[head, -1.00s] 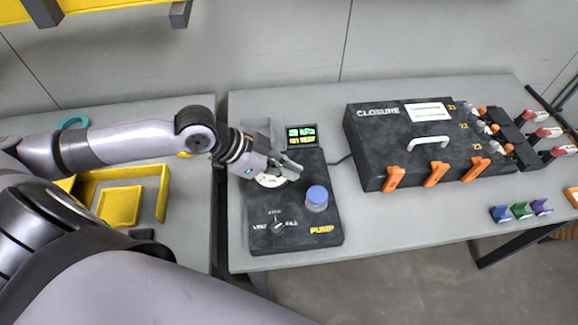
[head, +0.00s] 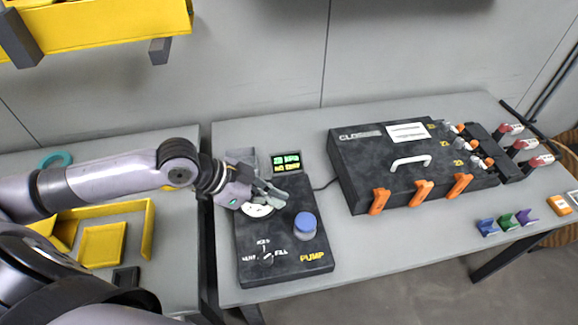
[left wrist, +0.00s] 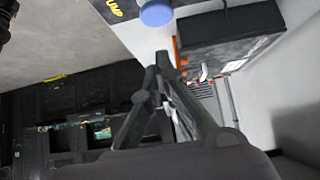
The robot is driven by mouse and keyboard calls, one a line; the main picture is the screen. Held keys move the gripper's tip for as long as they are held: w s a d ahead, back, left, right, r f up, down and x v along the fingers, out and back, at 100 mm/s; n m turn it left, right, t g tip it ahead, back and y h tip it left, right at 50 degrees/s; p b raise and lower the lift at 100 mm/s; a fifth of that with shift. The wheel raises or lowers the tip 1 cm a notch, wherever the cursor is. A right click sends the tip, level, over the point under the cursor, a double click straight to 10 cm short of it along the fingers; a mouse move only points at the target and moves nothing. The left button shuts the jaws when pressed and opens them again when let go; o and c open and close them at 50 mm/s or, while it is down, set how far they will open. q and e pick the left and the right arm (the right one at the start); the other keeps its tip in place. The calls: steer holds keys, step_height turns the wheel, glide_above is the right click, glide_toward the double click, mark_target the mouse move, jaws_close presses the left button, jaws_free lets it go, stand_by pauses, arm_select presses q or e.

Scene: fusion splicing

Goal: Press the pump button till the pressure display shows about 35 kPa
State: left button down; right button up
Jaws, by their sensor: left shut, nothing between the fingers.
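The black pump box (head: 300,264) stands on the grey table and carries the word PUMP. Its round blue button (head: 305,221) is at the right side of the box. The pressure display (head: 286,161) at the back shows a green figure that looks like the twenties in kPa, with a yellow line below, too small to read surely. My left gripper (head: 281,194) is shut and empty, just behind and left of the button, apart from it, over a white round gauge (head: 257,210). The left wrist view shows the blue button (left wrist: 157,12) beyond the fingers. My right gripper is not in view.
A selector knob (head: 266,257) with printed labels is at the front of the pump box. A black closure case (head: 360,149) with orange latches stands to the right. Small coloured clips (head: 507,221) lie farther right. Yellow trays (head: 103,243) are on the left table.

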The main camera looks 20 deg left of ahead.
arm_select(q)
steer(key=shift+w+d+r+b, duration=0.1)
steer(key=shift+w+r+b, duration=0.1)
steer(key=shift+r+b, duration=0.7)
steer(key=shift+r+p, duration=0.2)
steer(key=shift+p, duration=0.1)
steer(key=p, duration=0.2)
glide_above(305, 222)
step_height(305, 222, down, 6)
steer(key=shift+s+f, duration=0.15)
steer(key=shift+f, duration=0.1)
step_height(305, 222, down, 4)
steer(key=shift+r+p, duration=0.2)
steer(key=shift+p, duration=0.2)
steer(key=shift+f, duration=0.5)
